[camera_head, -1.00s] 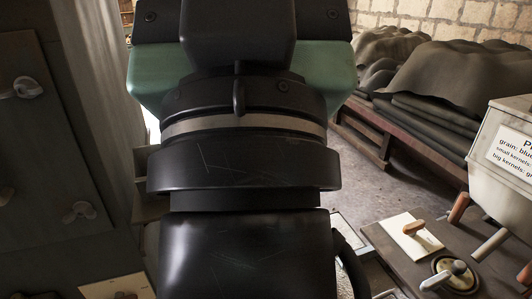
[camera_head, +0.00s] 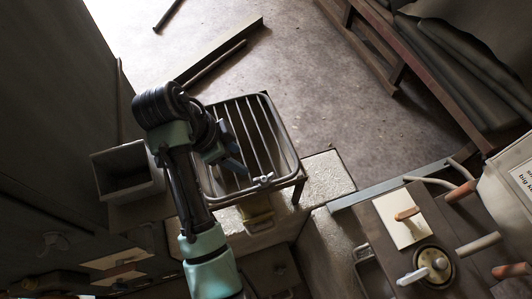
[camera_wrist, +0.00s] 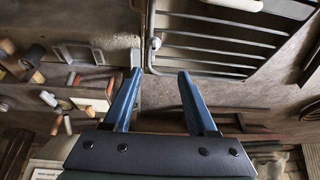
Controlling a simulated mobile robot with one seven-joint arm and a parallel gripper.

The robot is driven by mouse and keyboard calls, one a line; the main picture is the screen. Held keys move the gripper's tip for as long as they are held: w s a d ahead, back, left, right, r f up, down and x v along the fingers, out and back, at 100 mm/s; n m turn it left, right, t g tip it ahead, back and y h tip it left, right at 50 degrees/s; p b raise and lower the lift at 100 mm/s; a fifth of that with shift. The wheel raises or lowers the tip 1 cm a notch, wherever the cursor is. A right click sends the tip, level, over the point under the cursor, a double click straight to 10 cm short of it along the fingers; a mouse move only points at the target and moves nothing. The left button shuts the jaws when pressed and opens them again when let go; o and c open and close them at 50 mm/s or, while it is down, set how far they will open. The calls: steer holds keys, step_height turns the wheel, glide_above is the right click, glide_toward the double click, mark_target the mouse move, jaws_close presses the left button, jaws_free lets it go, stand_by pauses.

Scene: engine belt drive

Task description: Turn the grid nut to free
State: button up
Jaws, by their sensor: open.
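The grid nut, a small light metal wing nut (camera_head: 263,180), sits on the near rim of the barred metal grid (camera_head: 291,140). In the wrist view the nut (camera_wrist: 155,43) shows beside the corner of the grid (camera_wrist: 215,34), just beyond my fingertips. My gripper (camera_head: 236,166) is above the grid, to the left of the nut in the head view. In the wrist view its two blue fingers (camera_wrist: 160,74) are spread apart with nothing between them. The nut appears clear of both fingers; its exact distance from them I cannot tell.
An open grey bin (camera_head: 128,172) stands left of my arm. At right, a panel with wooden-handled levers and a round crank (camera_head: 434,267) lies near a white hopper (camera_head: 510,190). A pale stone block (camera_head: 325,180) adjoins the grid. Open floor (camera_head: 350,110) lies beyond.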

mark_target(262, 180)
steer(key=shift+g, duration=0.3)
steer(key=x, duration=1.3)
steer(key=shift+s+d+f, duration=0.15)
steer(key=shift+s+f, duration=0.15)
jaws_close()
